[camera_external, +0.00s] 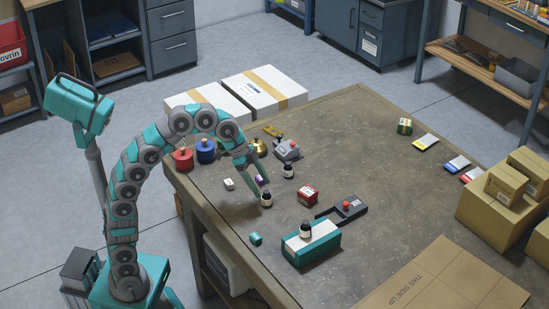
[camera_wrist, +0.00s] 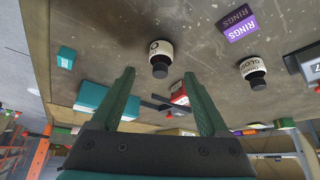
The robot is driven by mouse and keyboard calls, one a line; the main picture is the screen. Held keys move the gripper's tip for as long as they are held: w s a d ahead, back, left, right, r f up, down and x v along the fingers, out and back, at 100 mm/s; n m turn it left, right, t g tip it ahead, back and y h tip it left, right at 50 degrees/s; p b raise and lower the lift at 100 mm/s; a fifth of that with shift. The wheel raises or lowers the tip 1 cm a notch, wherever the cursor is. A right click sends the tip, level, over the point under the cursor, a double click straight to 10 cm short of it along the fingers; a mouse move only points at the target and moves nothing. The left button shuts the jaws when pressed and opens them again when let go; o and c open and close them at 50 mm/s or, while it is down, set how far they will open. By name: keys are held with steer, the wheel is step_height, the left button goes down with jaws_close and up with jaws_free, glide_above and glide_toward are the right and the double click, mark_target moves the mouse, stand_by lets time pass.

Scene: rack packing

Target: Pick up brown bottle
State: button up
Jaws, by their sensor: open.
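I cannot tell from colour which is the brown one. In the wrist view, one bottle (camera_wrist: 160,59) lies ahead between the fingers of my open, empty gripper (camera_wrist: 165,82), apart from both. Another bottle (camera_wrist: 252,70) is off to the right.
A purple box (camera_wrist: 240,27) is close to the bottles. Cardboard boxes (camera_external: 495,205) fill the right.

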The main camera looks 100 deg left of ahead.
mark_target(267, 194)
steer(key=x, duration=0.5)
steer(key=shift+a, duration=0.1)
steer(key=shift+c, duration=0.3)
jaws_close()
